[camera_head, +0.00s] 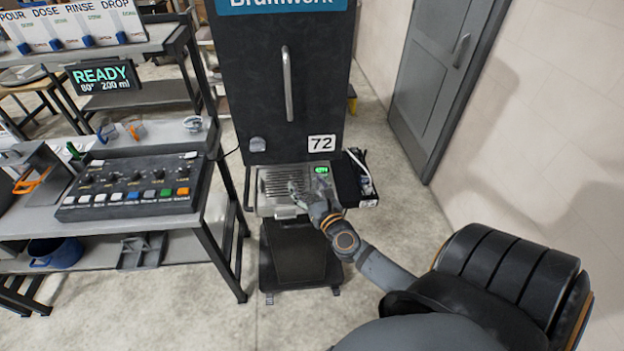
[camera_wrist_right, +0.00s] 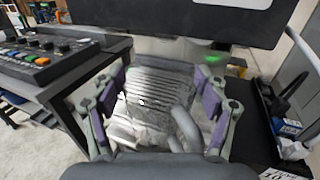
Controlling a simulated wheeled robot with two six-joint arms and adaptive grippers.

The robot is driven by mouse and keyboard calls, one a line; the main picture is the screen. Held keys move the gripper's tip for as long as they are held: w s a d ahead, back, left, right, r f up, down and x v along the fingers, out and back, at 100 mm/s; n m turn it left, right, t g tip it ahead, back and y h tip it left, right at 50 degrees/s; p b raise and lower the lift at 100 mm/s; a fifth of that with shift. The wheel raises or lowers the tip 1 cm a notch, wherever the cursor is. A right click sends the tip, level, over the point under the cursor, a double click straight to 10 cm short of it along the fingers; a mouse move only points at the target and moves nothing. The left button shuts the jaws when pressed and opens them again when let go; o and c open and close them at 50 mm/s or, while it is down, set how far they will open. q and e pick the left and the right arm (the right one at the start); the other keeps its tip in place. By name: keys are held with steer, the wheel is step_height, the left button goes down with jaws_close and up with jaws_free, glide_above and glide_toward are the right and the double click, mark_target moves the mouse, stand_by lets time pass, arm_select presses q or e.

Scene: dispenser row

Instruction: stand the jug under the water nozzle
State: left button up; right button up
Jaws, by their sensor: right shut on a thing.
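My right gripper (camera_head: 305,196) is at the grated tray (camera_head: 270,184) at the front of the dark cabinet marked 72. In the right wrist view its purple-padded fingers (camera_wrist_right: 158,108) are shut on a clear, see-through jug (camera_wrist_right: 140,130). A thick, pale handle-like curve (camera_wrist_right: 186,128) shows near the right finger. The tray's slats show through and behind the jug; I cannot tell whether its base touches the tray. No water nozzle can be made out; the area under the cabinet's dark lower edge (camera_wrist_right: 170,28) is partly hidden. My left gripper is not in view.
A control panel (camera_head: 130,186) with knobs and coloured buttons is on the bench at left, below a READY display (camera_head: 103,75). A black side bin (camera_head: 352,180) holding small items adjoins the tray's right. Floor (camera_head: 385,215) is open toward the grey door (camera_head: 435,80).

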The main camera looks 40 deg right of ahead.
mark_target(316, 197)
steer(key=shift+w+d+f+b, duration=0.45)
steer(key=shift+w+d, duration=0.1)
steer(key=shift+w, duration=0.95)
steer(key=shift+w+d+f+b, duration=0.4)
steer(key=shift+w+d, duration=0.15)
steer(key=shift+w, duration=0.9)
steer(key=shift+w+d+f+b, duration=0.45)
steer(key=shift+w+d, duration=0.1)
steer(key=shift+w, duration=0.95)
steer(key=shift+f+b, duration=0.5)
steer(key=shift+f, duration=0.05)
steer(key=o, duration=1.5)
steer(key=s, duration=0.4)
steer(key=s+a, duration=0.1)
steer(key=s, duration=0.3)
steer(key=s+a, duration=0.1)
steer(key=s, duration=0.2)
steer(key=shift+s+a, duration=0.25)
steer(key=shift+s, duration=0.15)
